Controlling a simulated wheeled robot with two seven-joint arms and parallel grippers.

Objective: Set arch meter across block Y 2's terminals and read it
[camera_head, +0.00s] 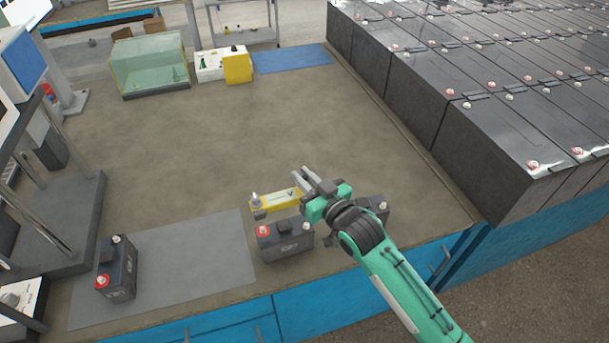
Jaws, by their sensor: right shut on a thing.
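The yellow arch meter (273,201) shows just behind the middle battery block, with a pale tip at its left end and a dark foot below. My right gripper (305,181) is shut on its right end, which the gripper partly hides. The middle block (286,241) is dark, with a red terminal at left and a white one at right. Another block (376,207) is partly hidden behind my right gripper. A third block (117,272) stands at the left. I cannot read the labels, so I cannot tell which is Y 2. I cannot see the meter's reading. My left gripper is out of view.
A grey mat (190,265) lies at the front left of the bench. Rows of large dark batteries (480,110) line the right side. A clear box (150,62), a white and yellow item (236,69) and a blue mat (292,58) are at the back. The bench middle is clear.

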